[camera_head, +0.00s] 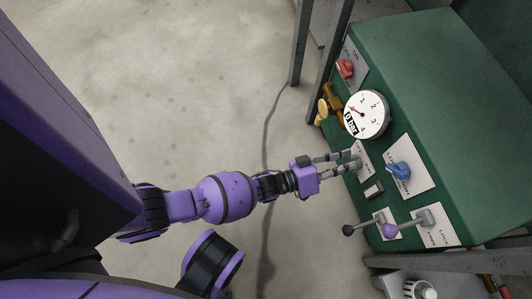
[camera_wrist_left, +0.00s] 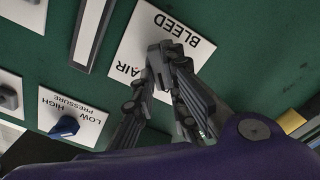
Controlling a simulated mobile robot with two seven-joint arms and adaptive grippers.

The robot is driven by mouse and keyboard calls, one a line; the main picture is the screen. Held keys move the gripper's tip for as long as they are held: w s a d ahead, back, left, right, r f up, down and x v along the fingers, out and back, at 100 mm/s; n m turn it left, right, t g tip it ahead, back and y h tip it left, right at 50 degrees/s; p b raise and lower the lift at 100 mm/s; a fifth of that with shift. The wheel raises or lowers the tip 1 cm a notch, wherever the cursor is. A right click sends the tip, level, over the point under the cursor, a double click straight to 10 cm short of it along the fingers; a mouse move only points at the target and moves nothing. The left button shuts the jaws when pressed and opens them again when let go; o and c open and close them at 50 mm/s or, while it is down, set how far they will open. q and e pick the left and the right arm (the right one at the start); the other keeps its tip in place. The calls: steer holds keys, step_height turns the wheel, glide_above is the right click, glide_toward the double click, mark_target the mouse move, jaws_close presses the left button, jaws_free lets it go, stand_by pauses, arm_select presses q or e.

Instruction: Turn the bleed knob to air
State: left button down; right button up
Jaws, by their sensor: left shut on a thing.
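The white bleed plate (camera_wrist_left: 126,52) lies on the green panel and reads BLEED and AIR in the left wrist view. It also shows in the head view (camera_head: 363,148), partly behind my fingers. My left gripper (camera_wrist_left: 168,55) reaches over the plate. In the head view its fingertips (camera_head: 357,160) are close together at the plate. It is shut on the bleed knob, which is mostly hidden between and behind the fingertips, so I cannot read its pointing direction. My right gripper is not in view.
A round gauge (camera_head: 367,114) marked 0 bar, a yellow handle (camera_head: 321,111) and a red knob (camera_head: 345,68) are beyond the plate. A blue pressure knob (camera_head: 398,171) is right of it.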

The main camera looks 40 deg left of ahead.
arm_select(q)
steer(key=shift+s+d+m+b, duration=0.15)
steer(key=shift+m, duration=4.15)
steer(key=shift+s+d+m+b, duration=0.1)
steer(key=shift+d+m+b, duration=0.05)
steer(key=shift+m, duration=4.15)
steer(key=c, duration=1.8)
jaws_free()
steer(key=shift+o, duration=0.2)
steer(key=v, duration=1.2)
